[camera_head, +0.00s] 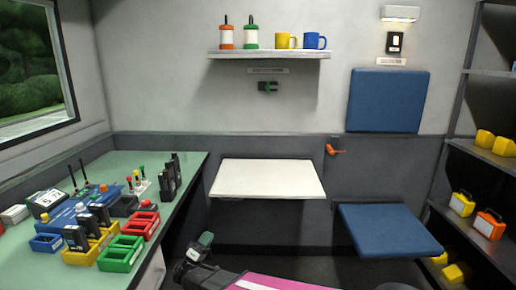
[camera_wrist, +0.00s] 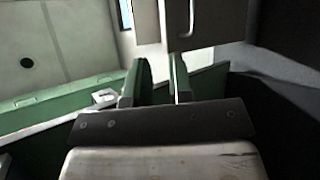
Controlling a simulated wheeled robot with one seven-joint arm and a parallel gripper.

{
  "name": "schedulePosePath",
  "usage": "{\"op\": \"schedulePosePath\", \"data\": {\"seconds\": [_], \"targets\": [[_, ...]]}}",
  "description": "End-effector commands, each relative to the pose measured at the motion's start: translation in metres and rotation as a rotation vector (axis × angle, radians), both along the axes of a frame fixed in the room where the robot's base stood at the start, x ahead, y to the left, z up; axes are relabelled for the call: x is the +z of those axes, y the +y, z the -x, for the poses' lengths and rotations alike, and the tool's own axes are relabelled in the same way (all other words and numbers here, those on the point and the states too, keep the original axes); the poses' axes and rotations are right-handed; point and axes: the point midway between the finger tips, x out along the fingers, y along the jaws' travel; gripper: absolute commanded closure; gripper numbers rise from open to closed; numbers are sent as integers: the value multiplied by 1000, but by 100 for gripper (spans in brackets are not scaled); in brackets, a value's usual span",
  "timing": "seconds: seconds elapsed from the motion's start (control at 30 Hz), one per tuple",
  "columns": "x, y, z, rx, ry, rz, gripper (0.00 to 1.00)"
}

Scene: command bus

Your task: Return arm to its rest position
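My gripper (camera_head: 206,239) shows at the bottom centre in the head view, low in front of the white fold-out table and right of the green desk. My arm lies below it, with a pink and white link along the bottom edge. In the wrist view my gripper (camera_wrist: 157,80) shows two green fingers standing apart. I see nothing held between them.
The green desk (camera_head: 52,240) at left holds radios and coloured bins. The white table (camera_head: 268,180) is bare. A blue seat (camera_head: 390,230) juts out at right beside a shelf rack (camera_head: 478,160). A high wall shelf (camera_head: 270,55) holds mugs and bottles.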

Motion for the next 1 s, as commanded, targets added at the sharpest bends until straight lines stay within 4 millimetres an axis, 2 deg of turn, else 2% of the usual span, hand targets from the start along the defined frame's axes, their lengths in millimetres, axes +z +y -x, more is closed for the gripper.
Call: {"op": "schedulePosePath", "data": {"seconds": [0.27,0.37,0.53,0.7,0.8,1.0], "targets": [[1,-70,-25,-177,183,-93,80],[-2,-106,-34,-261,280,-148,80],[-11,-188,-43,-434,514,-308,80],[-28,-266,-37,-571,766,-523,80],[-38,-303,-27,-619,904,-666,80],[-55,-356,-1,-637,1141,-982,80]]}}
